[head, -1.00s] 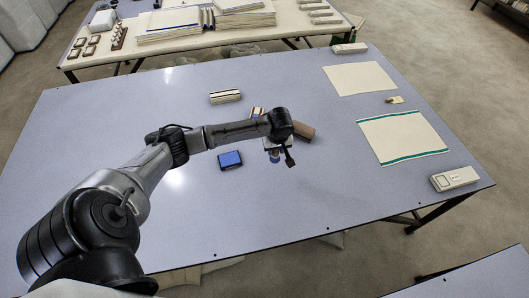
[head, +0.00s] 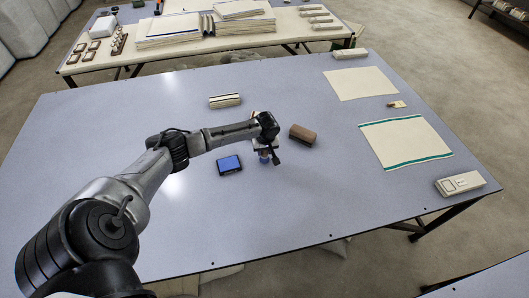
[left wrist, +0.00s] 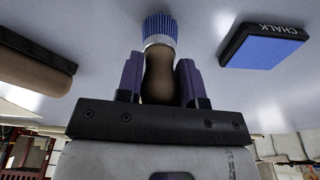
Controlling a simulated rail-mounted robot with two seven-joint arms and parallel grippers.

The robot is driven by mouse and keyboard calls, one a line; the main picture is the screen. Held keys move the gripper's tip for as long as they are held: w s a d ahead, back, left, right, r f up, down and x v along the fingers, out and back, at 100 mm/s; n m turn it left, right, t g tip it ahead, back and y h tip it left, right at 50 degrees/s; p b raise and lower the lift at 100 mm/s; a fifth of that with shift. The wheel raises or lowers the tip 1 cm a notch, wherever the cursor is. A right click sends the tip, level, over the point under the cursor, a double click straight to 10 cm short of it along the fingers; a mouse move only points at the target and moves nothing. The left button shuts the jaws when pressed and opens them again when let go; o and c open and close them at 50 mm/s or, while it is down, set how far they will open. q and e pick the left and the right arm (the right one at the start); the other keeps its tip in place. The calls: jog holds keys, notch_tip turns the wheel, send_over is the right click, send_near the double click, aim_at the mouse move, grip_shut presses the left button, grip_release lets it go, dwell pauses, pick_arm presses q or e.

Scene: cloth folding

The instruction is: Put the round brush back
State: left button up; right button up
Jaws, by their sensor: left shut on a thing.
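The round brush (left wrist: 160,30) has blue bristles, a pale metal band and a brown handle. In the left wrist view my left gripper (left wrist: 161,80) is shut on its handle, one finger on each side. The bristles point away from the palm. I cannot tell whether the bristles touch the tabletop. My right gripper does not show.
A blue chalk box (head: 230,165) lies left of the gripper, a brown block (head: 302,135) to its right. A striped cream block (head: 225,100) lies behind. Two cloths (head: 405,140) (head: 361,83) and a pale device (head: 460,184) lie at right. The table (head: 320,205) is clear in front.

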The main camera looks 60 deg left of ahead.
pick_arm(q)
jog(key=shift+f, duration=0.4)
jog(key=shift+f, duration=0.1)
jog(key=shift+f, duration=0.15)
jog(key=o, duration=0.9)
